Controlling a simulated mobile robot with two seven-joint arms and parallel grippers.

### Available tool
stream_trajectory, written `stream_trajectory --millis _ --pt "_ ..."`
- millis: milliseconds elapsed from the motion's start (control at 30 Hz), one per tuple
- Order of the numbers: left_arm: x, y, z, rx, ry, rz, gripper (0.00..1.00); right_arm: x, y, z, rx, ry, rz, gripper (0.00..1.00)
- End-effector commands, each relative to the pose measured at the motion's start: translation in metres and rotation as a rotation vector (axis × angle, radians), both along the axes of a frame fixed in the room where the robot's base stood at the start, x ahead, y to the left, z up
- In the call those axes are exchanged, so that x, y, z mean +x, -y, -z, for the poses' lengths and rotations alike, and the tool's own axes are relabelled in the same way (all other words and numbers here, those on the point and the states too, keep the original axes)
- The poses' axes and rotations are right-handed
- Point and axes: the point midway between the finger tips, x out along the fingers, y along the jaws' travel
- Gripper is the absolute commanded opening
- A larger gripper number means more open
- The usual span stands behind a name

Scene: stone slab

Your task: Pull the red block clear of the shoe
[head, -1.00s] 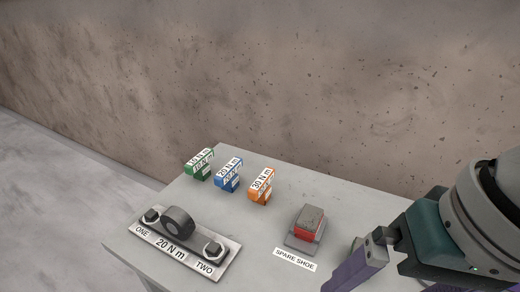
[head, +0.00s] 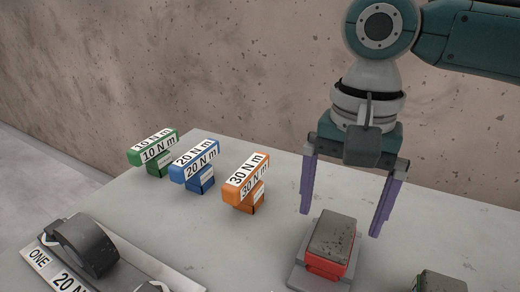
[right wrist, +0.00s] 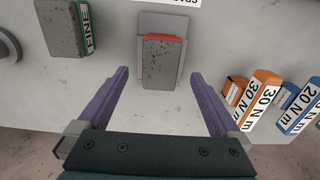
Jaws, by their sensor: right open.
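The red block (head: 326,264) shows a red side and a grey, speckled top. It sits on a flat grey plate (head: 303,278) that had a SPARE SHOE label in front of it; which grey part is the shoe is hard to tell. In the right wrist view the red edge (right wrist: 163,37) shows between the grey top and the plate (right wrist: 160,20). My right gripper (head: 340,224) is open and empty, its purple fingers pointing down above and behind the block. In the right wrist view its fingertips (right wrist: 160,73) are spread wider than the block. My left gripper is not in view.
Green (head: 151,155), blue (head: 194,168) and orange (head: 245,186) torque tools stand left on the slab. A green block with grey top (head: 440,283) stands right of the red block. A wall rises behind.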

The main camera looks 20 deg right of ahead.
Motion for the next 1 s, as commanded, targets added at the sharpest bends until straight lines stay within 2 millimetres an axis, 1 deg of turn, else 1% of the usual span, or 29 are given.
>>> stream_trajectory --millis 33,100,200,300,433,667,767,1000 --pt "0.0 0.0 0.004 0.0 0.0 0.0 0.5 -0.001 0.0 0.012 0.0 -0.004 0.0 1.0" --pt "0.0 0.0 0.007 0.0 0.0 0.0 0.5 -0.001 0.0 0.024 -0.001 -0.002 0.0 1.0" --pt "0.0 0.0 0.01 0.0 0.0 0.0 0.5 0.0 0.0 0.038 -0.001 -0.001 -0.002 1.0" --pt "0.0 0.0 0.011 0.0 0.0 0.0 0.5 0.0 0.0 0.048 0.0 0.0 -0.002 1.0" --pt "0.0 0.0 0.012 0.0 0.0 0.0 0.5 0.0 0.0 0.053 0.0 0.0 -0.003 1.0" --pt "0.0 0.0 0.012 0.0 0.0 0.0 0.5 0.0 0.0 0.053 0.0 0.001 -0.003 1.0" --pt "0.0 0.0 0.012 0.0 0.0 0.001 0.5 0.0 0.0 0.053 0.0 0.001 -0.003 0.91" --pt "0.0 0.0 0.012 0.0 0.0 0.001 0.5 0.0 0.0 0.053 0.0 0.001 -0.003 0.64"
